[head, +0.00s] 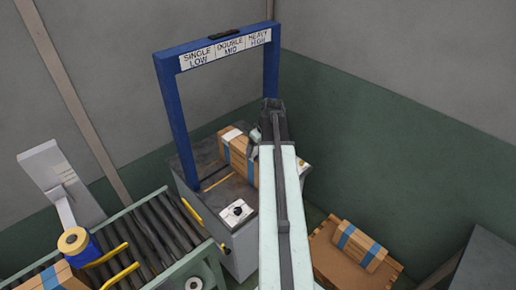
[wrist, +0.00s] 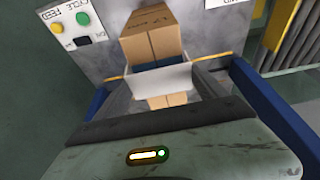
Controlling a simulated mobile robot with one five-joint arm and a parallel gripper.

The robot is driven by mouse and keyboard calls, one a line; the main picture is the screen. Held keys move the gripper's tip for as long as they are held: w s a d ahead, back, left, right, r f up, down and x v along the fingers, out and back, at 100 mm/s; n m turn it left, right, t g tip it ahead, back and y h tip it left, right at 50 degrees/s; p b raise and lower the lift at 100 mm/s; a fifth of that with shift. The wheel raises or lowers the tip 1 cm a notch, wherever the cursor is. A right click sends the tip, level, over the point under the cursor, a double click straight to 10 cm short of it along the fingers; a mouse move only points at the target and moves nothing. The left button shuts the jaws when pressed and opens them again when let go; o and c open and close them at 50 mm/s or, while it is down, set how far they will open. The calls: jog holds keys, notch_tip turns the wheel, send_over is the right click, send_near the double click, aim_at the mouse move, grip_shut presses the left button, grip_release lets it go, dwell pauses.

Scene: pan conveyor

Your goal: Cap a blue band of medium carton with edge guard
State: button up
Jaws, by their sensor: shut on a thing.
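The brown carton (head: 237,160) with a blue band (head: 251,166) lies on the grey bench of the strapping machine, partly hidden by my arm in the head view. In the wrist view the carton (wrist: 152,32) runs away from me, with its blue band (wrist: 158,64) crossing it. My gripper (wrist: 163,84) is shut on the white edge guard (wrist: 165,76), which is over the carton close to the band. Whether the guard touches the carton is unclear. A white patch (head: 231,135) shows on the carton's upper edge in the head view.
The machine's blue arch (head: 175,110) stands around the bench. A control panel (head: 237,212) is at its front. A roller conveyor (head: 150,235) with a tape roll (head: 73,241) and another carton (head: 52,277) lies left. A banded carton (head: 360,245) rests on a brown stack at right.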

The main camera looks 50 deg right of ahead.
jog(key=shift+f+b, duration=1.1)
jog(key=shift+f, duration=0.15)
jog(key=o, duration=1.2)
jog(key=shift+o, duration=0.2)
jog(key=shift+r, duration=0.1)
jog(key=p+v, duration=0.7)
jog(key=v, duration=0.1)
jog(key=shift+p, duration=0.4)
